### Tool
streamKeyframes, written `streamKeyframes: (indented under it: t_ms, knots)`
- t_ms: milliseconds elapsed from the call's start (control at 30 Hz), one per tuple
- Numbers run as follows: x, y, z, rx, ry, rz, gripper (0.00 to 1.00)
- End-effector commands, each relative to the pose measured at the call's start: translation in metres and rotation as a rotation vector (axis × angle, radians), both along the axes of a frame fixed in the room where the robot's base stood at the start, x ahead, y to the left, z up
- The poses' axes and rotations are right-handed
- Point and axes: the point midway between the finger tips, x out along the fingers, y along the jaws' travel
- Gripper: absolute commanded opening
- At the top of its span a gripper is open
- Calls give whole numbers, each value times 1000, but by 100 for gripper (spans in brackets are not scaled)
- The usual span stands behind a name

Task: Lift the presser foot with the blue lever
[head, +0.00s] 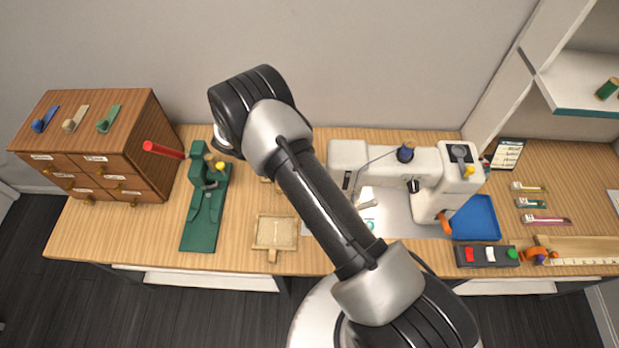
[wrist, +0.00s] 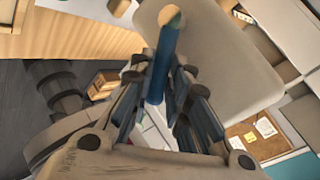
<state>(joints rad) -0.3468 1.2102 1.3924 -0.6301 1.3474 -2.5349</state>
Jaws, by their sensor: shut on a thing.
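The white sewing machine (head: 385,155) stands on the wooden table in the head view, right of my arm. Its pale body (wrist: 225,60) fills the upper middle of the wrist view. The blue lever (wrist: 163,55) stands out from that body, between my fingers. My gripper (wrist: 162,78) is shut on the blue lever. In the head view my own arm hides the gripper, the lever and part of the machine's needle end. I cannot make out the presser foot clearly in either view.
A green press (head: 200,220) with a red handle stands left, next to a wooden drawer cabinet (head: 85,135). A wooden tray (head: 275,232) lies near the front edge. A blue tray (head: 478,218) and a button box (head: 487,257) lie at the right.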

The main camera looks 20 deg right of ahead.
Motion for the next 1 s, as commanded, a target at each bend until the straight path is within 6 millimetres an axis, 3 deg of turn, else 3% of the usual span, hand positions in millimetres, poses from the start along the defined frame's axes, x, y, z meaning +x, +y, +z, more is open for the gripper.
streamKeyframes:
  t_ms: [133, 167, 433, 1000]
  knots:
    - [0, 0, 1, -1, 4, 1, 0]
    - [0, 0, 1, -1, 4, 1, 18]
    - [0, 0, 1, -2, 2, 1, 36]
    - [-1, 0, 0, -7, -15, 2, 36]
